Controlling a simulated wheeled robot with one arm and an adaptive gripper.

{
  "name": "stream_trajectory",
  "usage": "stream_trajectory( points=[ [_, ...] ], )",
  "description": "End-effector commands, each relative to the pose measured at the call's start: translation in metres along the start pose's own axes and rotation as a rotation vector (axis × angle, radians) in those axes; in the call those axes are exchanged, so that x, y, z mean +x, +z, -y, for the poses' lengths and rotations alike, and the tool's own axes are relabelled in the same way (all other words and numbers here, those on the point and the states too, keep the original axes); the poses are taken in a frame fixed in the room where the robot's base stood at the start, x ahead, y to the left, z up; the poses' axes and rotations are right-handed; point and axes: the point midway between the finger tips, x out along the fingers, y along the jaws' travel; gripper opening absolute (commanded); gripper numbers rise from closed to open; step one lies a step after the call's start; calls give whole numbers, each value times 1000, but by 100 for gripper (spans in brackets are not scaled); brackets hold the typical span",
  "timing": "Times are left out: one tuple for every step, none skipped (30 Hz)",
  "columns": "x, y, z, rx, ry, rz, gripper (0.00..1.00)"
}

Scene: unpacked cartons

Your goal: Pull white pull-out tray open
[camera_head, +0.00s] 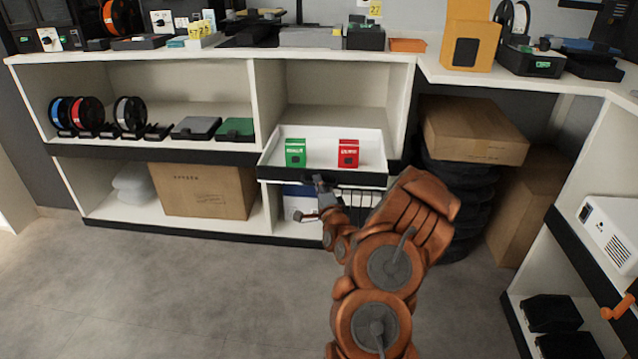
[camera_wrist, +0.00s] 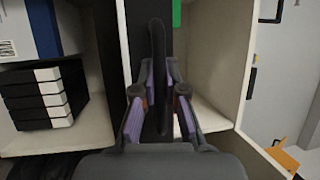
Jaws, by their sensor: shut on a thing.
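The white pull-out tray (camera_head: 322,157) with a black front sits in the shelf's right bay and juts out past the shelf edge. A green box (camera_head: 295,153) and a red box (camera_head: 348,153) stand upright in it. My gripper (camera_head: 320,182) is at the middle of the tray's black front. In the wrist view my gripper (camera_wrist: 160,100) has its two fingers on either side of a dark handle bar (camera_wrist: 158,45), shut on it. The finger contact is partly hidden in the head view by my arm.
A cardboard box (camera_head: 203,190) sits on the lower left shelf. Another carton (camera_head: 475,130) rests on stacked black tyres to the right. A white side shelf (camera_head: 585,160) stands at the right edge. Open grey floor (camera_head: 170,290) lies in front.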

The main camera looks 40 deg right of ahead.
Motion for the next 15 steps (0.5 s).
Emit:
stream_trajectory(
  points=[
    [0, -8, -1, -1, 3, -20, 0],
    [0, -8, -1, -1, 3, -22, 0],
    [0, -8, -1, -2, 3, -23, 0],
    [0, -8, -1, -2, 3, -24, 0],
    [0, -8, -1, -2, 3, -24, 0],
    [0, -8, -1, -2, 3, -24, 0],
    [0, -8, -1, -2, 3, -24, 0],
    [0, -8, -2, -2, 3, -25, 0],
    [0, -8, -1, -2, 3, -25, 0],
    [0, -8, -2, -2, 3, -25, 0],
    [0, -8, -2, -2, 3, -25, 0],
    [0, -8, -1, -2, 3, -25, 0],
    [0, -8, -1, -2, 3, -25, 0],
    [0, -8, -1, -2, 3, -25, 12],
    [0, -8, -2, -2, 3, -25, 16]
  ],
)
